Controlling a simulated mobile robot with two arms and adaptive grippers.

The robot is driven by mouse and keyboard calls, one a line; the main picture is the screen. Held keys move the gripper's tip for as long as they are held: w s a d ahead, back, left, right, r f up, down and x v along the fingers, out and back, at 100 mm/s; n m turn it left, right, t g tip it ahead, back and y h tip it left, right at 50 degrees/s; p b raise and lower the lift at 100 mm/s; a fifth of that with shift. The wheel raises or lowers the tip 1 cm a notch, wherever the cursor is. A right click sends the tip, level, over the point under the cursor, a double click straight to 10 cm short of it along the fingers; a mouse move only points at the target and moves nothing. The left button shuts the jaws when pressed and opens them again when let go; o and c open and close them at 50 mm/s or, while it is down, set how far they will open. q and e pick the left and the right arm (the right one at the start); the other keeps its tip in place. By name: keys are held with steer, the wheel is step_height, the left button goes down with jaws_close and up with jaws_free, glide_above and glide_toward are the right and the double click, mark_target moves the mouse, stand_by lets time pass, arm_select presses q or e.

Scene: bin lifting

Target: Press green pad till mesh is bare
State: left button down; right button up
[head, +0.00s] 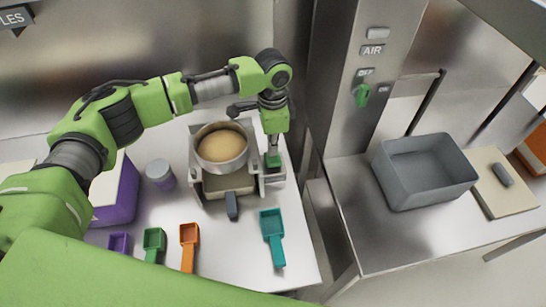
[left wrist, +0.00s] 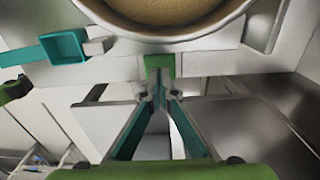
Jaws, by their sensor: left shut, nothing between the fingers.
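A round metal sieve pan (head: 220,166) sits in a grey stand on the left bench, with tan powder (head: 222,144) heaped in it. The powder covers the mesh, so no bare mesh shows. The green pad (head: 273,161) is on the right side of the stand. My left gripper (head: 271,148) points down with its shut, empty fingertips at the pad. In the left wrist view the fingertips (left wrist: 158,86) meet right by the green pad (left wrist: 160,66); I cannot tell whether it is pressed down. The pan (left wrist: 165,36) edge shows above it. My right gripper is not in view.
A grey drawer handle (head: 232,206) sticks out below the pan. Purple, green, orange and teal scoops (head: 273,235) lie in front. A lidded jar (head: 160,174) stands left. An AIR panel with a green knob (head: 362,95) and a grey bin (head: 424,172) are right.

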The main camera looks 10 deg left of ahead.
arm_select(q)
steer(key=shift+f, duration=0.15)
steer(key=shift+f, duration=1.3)
steer(key=shift+r+p, duration=0.85)
steer(key=shift+f, duration=0.15)
